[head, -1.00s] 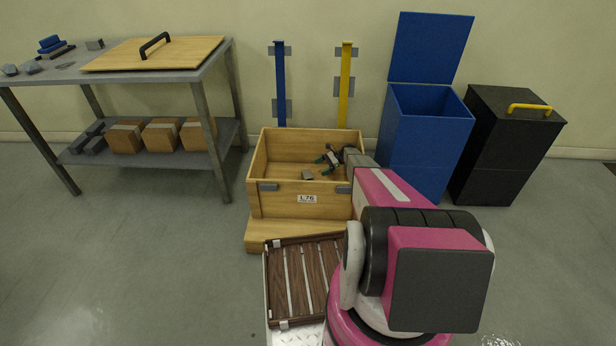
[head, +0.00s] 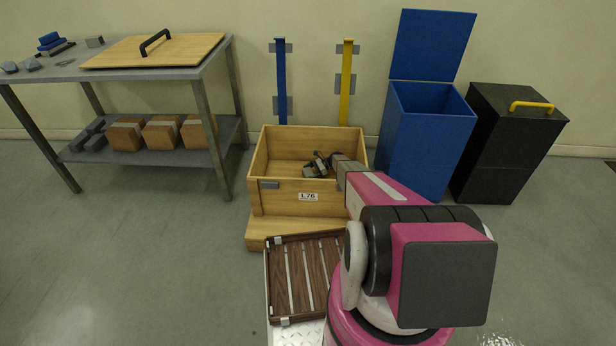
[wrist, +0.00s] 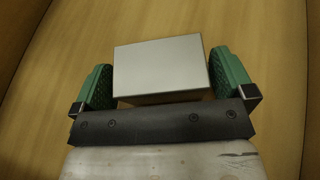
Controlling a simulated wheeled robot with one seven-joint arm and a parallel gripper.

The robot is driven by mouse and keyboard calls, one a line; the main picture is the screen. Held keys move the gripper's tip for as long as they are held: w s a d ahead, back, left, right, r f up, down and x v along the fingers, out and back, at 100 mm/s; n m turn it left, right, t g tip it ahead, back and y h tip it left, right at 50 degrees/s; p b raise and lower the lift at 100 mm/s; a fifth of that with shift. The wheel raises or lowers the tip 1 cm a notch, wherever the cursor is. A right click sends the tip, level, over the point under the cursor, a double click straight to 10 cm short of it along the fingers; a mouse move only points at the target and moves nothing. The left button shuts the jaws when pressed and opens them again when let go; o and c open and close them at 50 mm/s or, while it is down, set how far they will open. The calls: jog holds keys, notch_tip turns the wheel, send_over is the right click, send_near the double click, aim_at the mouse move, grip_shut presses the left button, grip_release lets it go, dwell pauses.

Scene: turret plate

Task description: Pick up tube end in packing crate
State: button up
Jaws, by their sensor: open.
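The packing crate (head: 283,203) is an open wooden box with an L76 label on its front. The tube end (wrist: 158,66) is a pale grey block lying on the crate's wooden floor in the wrist view. My gripper (wrist: 162,76) is open, with one green finger on each side of the block. A narrow gap shows on the right; on the left the finger is very close, and I cannot tell if it touches. In the head view my gripper (head: 317,165) is down inside the crate and mostly hides the block.
A slatted brown tray (head: 303,280) stands in front of the crate. A blue bin (head: 420,140) with its lid up and a black bin (head: 500,150) stand to the right. A grey workbench (head: 190,75) is at the left. Crate walls surround my gripper.

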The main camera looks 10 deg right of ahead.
jog(key=shift+x, duration=1.05)
jog(key=c, duration=1)
jog(key=shift+r, duration=0.1)
